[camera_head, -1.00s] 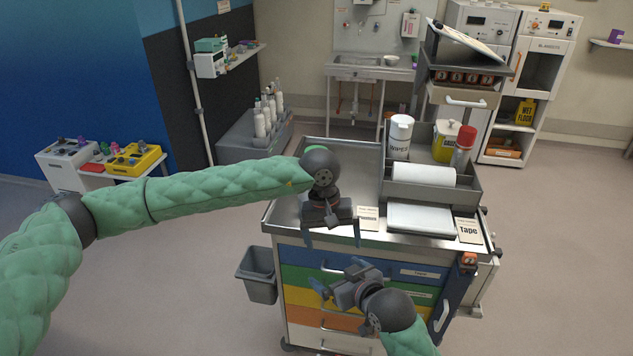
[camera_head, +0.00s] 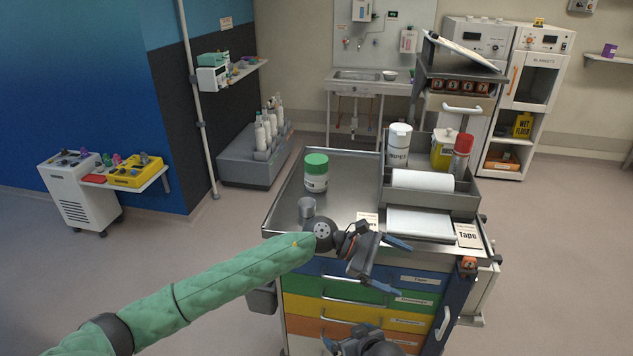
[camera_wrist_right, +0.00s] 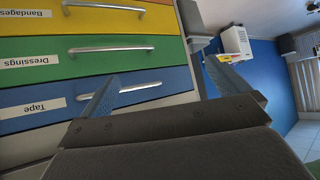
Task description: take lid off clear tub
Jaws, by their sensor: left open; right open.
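The tub (camera_head: 316,184), pale with a green lid (camera_head: 316,160), stands upright on the left part of the steel cart top in the head view. The lid is on it. My left gripper (camera_head: 390,265) is open and empty over the cart's front edge, to the right of and nearer than the tub, its fingers pointing right. My right gripper (camera_head: 340,345) is low in front of the drawers, partly cut off by the lower edge of the head view. In the right wrist view its fingers (camera_wrist_right: 165,88) are apart with nothing between them, facing the drawer fronts.
A small metal cup (camera_head: 307,208) stands just in front of the tub, close to my left arm. A grey organiser (camera_head: 460,200) with a paper roll (camera_head: 423,180), a wipes canister (camera_head: 398,145) and a red-capped bottle (camera_head: 461,155) fills the right side. The steel top (camera_head: 350,180) behind the tub is clear.

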